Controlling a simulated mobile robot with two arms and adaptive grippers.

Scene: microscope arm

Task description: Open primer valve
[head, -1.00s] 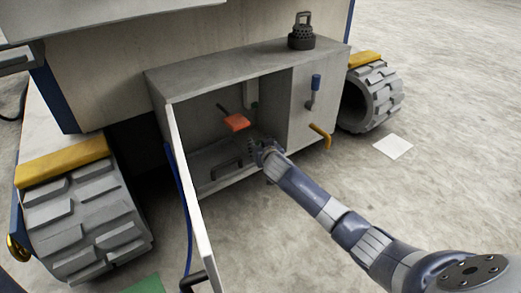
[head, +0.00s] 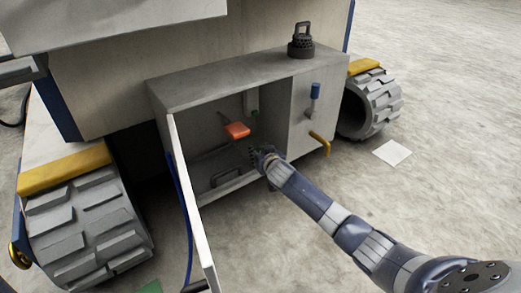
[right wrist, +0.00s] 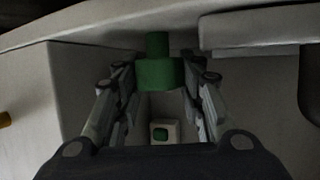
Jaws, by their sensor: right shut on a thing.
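The open grey cabinet (head: 215,88) holds an orange paddle handle (head: 236,130) on a thin stem. A blue-handled valve (head: 315,92) and a yellow lever (head: 319,143) are on its right front panel. I cannot tell from a label which one is the primer valve. My right gripper (head: 257,157) is at the cabinet opening, below and right of the orange handle and apart from it in the picture. In the right wrist view, my fingers are shut on a green knob (right wrist: 157,74); the head view hides it. My left gripper is not in view.
The cabinet door (head: 190,200) stands open at left, with a blue hose beside it. Treaded wheels (head: 85,225) flank the cabinet.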

